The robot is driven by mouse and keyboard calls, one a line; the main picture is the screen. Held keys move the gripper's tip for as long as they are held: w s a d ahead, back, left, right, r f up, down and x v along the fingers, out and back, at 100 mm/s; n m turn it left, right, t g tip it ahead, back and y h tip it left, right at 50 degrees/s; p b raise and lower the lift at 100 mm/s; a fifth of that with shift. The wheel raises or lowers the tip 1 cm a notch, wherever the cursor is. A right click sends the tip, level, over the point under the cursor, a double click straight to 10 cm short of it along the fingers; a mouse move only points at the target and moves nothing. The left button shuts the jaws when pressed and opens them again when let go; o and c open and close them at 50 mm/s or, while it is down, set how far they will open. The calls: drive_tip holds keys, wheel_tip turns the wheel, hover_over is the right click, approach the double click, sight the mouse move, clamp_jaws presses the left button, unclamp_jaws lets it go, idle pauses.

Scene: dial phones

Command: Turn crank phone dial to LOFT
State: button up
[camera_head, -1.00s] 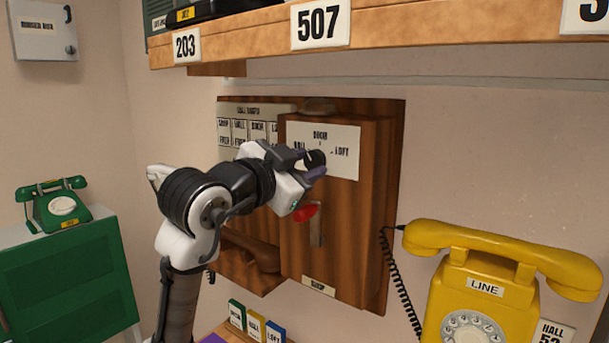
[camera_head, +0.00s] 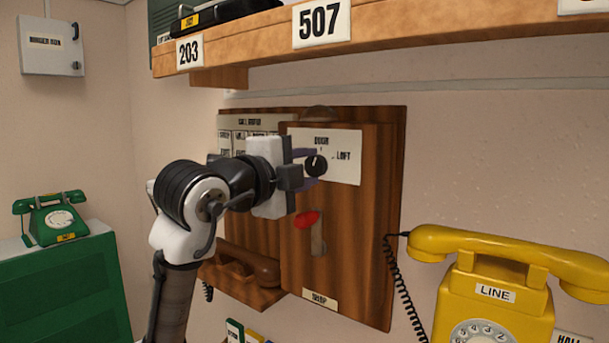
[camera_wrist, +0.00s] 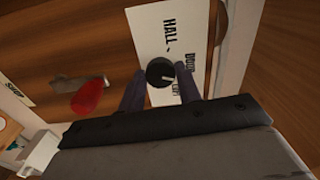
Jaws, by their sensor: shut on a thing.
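The crank phone (camera_head: 345,225) is a brown wooden wall phone with a white dial plate (camera_head: 347,170) reading DOOR at the top and LOFT at the right. In the wrist view HALL also shows on the plate (camera_wrist: 172,15). In the head view my gripper hides the HALL side of the plate.
A red-handled crank (camera_head: 308,219) sits just below the dial. A wooden shelf (camera_head: 400,35) overhangs above. A yellow phone (camera_head: 490,285) stands at the right with a coiled black cord (camera_head: 400,285). A green phone (camera_head: 52,217) is at the far left.

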drive_tip(key=m, duration=0.3)
drive_tip(key=shift+m+b, duration=0.3)
drive_tip(key=shift+b, duration=0.1)
drive_tip(key=shift+m, duration=2)
drive_tip(key=o, duration=1)
drive_tip(key=shift+r, duration=0.1)
drive_tip(key=shift+c, duration=0.2)
drive_tip(key=b+v, duration=0.3)
drive_tip(key=v, duration=1.1)
drive_tip(key=shift+b, duration=0.3)
